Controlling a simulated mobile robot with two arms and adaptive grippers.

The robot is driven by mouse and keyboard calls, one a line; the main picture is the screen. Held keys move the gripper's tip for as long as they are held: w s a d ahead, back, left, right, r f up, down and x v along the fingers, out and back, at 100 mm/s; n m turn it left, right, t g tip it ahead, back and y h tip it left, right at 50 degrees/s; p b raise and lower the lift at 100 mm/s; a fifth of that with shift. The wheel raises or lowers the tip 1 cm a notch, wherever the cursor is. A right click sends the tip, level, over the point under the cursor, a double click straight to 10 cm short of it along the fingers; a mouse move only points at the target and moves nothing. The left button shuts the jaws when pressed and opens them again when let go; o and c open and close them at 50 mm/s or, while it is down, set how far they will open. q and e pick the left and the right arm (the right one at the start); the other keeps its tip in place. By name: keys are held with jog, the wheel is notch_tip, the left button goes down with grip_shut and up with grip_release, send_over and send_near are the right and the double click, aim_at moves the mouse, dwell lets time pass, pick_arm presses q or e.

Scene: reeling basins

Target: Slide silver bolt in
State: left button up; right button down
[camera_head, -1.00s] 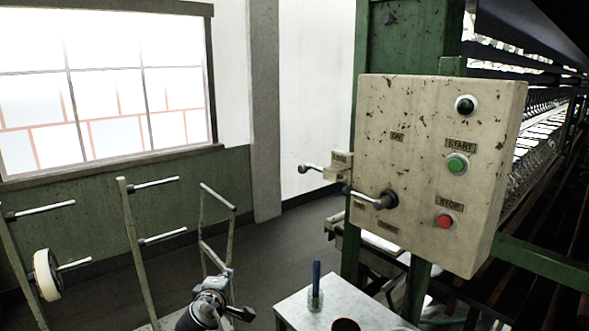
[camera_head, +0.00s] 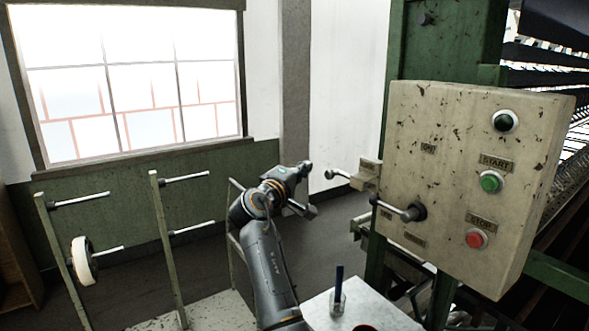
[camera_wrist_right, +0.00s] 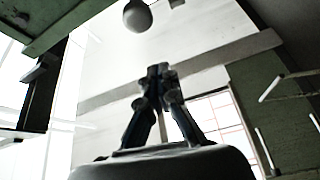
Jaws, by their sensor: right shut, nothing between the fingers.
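The silver bolt (camera_head: 340,174) sticks out leftward from a small bracket on the left side of the control box (camera_head: 456,150). It ends in a round knob. A rounded knob (camera_wrist_right: 138,15) also shows at the top of the right wrist view, beyond my fingertips; it looks like the bolt's end. My right gripper (camera_head: 306,168) is just left of the bolt's knob, apart from it in the picture. In the right wrist view its fingers (camera_wrist_right: 160,72) are shut together with nothing between them. My left gripper is not in view.
The box carries a lever handle (camera_head: 402,212), a green button (camera_head: 491,181), a red button (camera_head: 476,238) and a dark lamp (camera_head: 505,121). Below stands a small table (camera_head: 383,313) with a blue stick in a glass (camera_head: 338,297). Pegged racks (camera_head: 166,235) stand at left.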

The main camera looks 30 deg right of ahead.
jog(key=s, duration=0.1)
jog(key=s+d+p, duration=0.1)
jog(key=s+p, duration=0.1)
jog(key=shift+s+d+f, duration=0.15)
jog(key=shift+d+f, duration=0.15)
jog(key=shift+d, duration=0.05)
